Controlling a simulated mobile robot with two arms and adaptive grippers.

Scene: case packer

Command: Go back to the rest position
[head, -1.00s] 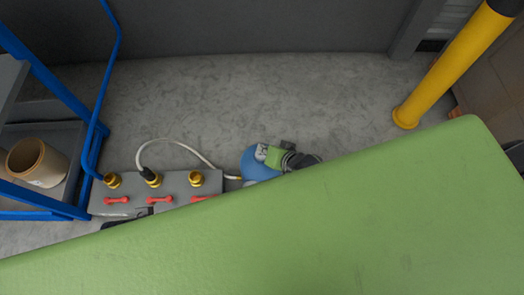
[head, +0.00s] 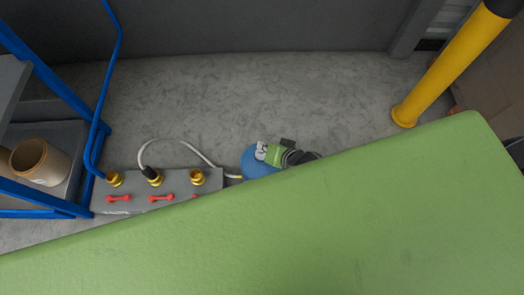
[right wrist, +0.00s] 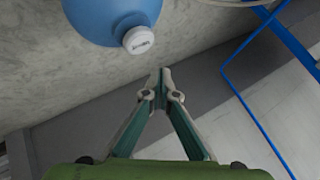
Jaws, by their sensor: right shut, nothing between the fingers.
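My right gripper (head: 261,152) shows small in the head view, just above my large green body part, which hides most of its arm. In the right wrist view its two fingers (right wrist: 162,80) are together, with nothing between them. A blue bottle (right wrist: 108,14) with a white cap (right wrist: 138,40) is at the top of that view, apart from the fingertips. In the head view the blue bottle (head: 254,164) shows partly behind the gripper. My left gripper is in neither view.
A grey block (head: 130,200) with brass fittings and red handles stands left of the bottle, with a white hose (head: 180,142). A blue-framed rack (head: 100,150) holding a tan pot (head: 40,162) is at the left. A yellow post (head: 450,65) stands at the right. The floor (head: 330,90) behind is clear.

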